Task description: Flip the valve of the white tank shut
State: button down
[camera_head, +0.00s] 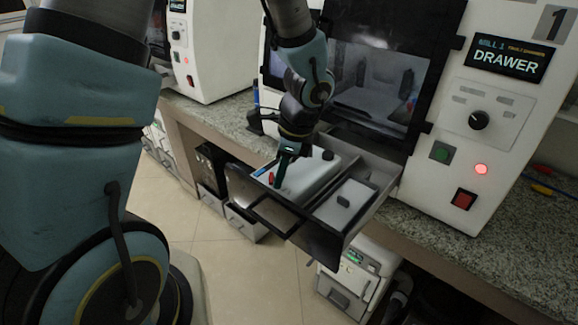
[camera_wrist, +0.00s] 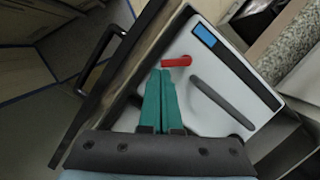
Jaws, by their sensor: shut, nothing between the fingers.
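The white tank (camera_head: 312,172) lies in the open drawer of the machine. It also fills the middle of the wrist view (camera_wrist: 212,68), with a blue patch and a dark bar on its top. The valve is a small red lever (camera_wrist: 177,61), lying roughly crosswise in the wrist view. It shows as a red spot in the head view (camera_head: 271,177), partly hidden by my fingers. My gripper (camera_head: 279,184) points down over the tank. Its teal fingers (camera_wrist: 161,73) are shut and empty, with their tips right by the lever; I cannot tell whether they touch it.
The drawer's dark front (camera_head: 290,219) with its handle stands out over the floor. A second pale block (camera_head: 345,202) sits in the drawer's right side. The machine's white panel (camera_head: 490,110) rises at the right. The granite counter (camera_head: 450,245) runs below it.

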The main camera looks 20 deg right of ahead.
jog(key=shift+a+m+t+h, duration=0.15)
jog(key=shift+a+m, duration=0.2)
jog(key=shift+m, duration=0.55)
jog(key=shift+a+m+t+h, duration=0.1)
jog(key=shift+a+m, duration=0.2)
jog(key=shift+m, duration=0.6)
jog(key=shift+a+m+t+h, duration=0.15)
jog(key=shift+a+m, duration=0.2)
jog(key=shift+m, duration=0.55)
jog(key=shift+w+d, duration=0.1)
jog(key=shift+w, duration=0.1)
jog(key=shift+w+d+p, duration=0.25)
jog(key=shift+w+p, duration=0.3)
jog(key=shift+w, duration=0.1)
jog(key=shift+s+d, duration=0.15)
jog(key=shift+s, duration=0.05)
jog(key=s+d, duration=0.1)
jog(key=s+d+r, duration=0.1)
jog(key=s, duration=0.1)
jog(key=shift+s, duration=0.25)
jog(key=a+v, duration=0.1)
jog(key=v, duration=0.8)
jog(key=shift+d, duration=0.35)
